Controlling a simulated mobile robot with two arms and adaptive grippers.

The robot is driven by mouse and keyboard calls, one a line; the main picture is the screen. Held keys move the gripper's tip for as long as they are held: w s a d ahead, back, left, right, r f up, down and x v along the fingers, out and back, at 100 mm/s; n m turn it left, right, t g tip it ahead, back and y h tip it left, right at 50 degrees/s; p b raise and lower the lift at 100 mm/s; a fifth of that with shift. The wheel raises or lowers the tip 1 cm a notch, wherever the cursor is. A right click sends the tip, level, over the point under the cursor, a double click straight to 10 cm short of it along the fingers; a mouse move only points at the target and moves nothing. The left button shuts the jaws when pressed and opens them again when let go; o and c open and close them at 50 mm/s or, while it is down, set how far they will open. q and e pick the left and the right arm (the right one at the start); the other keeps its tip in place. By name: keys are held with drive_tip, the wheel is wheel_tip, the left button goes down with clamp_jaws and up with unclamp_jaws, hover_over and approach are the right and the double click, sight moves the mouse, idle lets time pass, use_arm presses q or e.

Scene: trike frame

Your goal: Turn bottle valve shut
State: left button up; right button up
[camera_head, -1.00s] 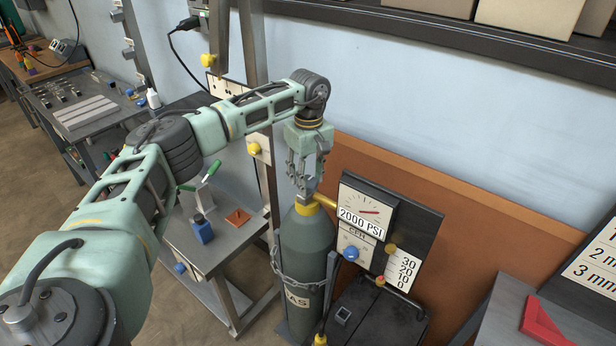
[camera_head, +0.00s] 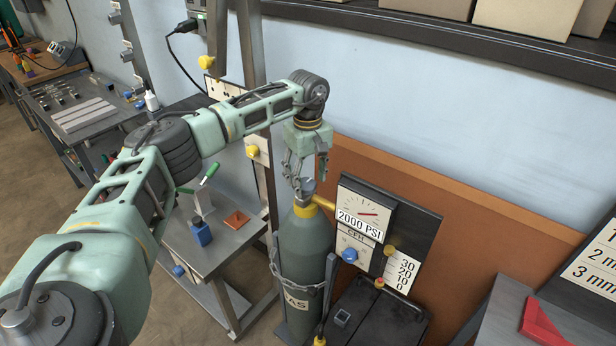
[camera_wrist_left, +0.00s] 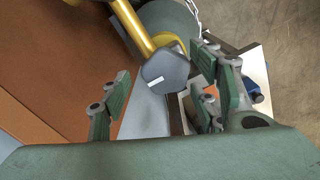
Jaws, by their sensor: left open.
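The dark green gas bottle (camera_head: 305,245) stands upright, chained beside a post. Its grey valve knob (camera_head: 307,186) sits on top, above a yellow collar and pipe. In the left wrist view the knob (camera_wrist_left: 165,72) is a dark polygonal cap with a white mark, in front of a yellow pipe (camera_wrist_left: 135,28). My left gripper (camera_head: 305,176) is open, pointing down just above the knob. In the left wrist view its fingers (camera_wrist_left: 160,105) are spread on both sides, with the knob lying between and beyond them. Contact with the knob cannot be told. My right gripper is not in view.
A gauge panel (camera_head: 425,222) reading 2000 PSI stands right of the bottle, close to the gripper. A metal cart (camera_head: 240,250) with a blue bottle (camera_head: 201,231) and an orange tray (camera_head: 237,220) stands left. A black case (camera_head: 365,315) sits in front.

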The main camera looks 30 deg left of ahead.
sight(308, 182)
use_arm(q)
wheel_tip(308, 182, up, 12)
idle(0.6)
idle(0.4)
